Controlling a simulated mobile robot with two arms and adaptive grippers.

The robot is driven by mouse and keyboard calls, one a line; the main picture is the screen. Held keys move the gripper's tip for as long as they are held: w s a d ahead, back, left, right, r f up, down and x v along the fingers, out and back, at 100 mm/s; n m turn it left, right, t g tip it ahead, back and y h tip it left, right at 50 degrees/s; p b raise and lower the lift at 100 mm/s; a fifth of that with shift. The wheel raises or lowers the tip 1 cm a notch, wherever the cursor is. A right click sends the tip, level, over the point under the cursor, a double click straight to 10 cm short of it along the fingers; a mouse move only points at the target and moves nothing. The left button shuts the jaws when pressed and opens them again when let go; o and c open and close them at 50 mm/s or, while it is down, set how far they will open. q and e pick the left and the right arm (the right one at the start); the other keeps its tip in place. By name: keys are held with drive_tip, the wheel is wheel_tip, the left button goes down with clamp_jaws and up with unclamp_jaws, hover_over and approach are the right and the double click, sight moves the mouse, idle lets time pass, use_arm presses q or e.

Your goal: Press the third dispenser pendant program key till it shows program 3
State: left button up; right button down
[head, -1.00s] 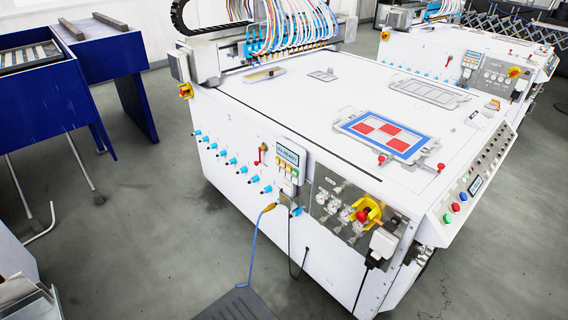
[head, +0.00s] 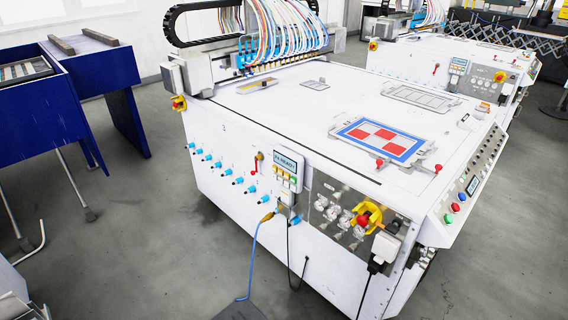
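A dispenser pendant (head: 287,170) hangs on the near side of the white gantry machine (head: 300,112). It has a small lit display (head: 288,158) with text that seems to read "P1 READY", though it is small. Below the display is a row of small coloured keys (head: 285,178), mostly yellow with a green one. The key labels are too small to read. A small dark digit, perhaps 3, is on the machine's side to the left of the pendant. Neither gripper is in view, and nothing touches the pendant.
A similar machine with its own pendant (head: 458,68) stands behind at right. A red-and-yellow knob (head: 367,218) and a white plug (head: 385,246) stick out right of the near pendant. A blue hose (head: 253,250) hangs to the floor. Blue benches (head: 60,125) stand left, with open floor between.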

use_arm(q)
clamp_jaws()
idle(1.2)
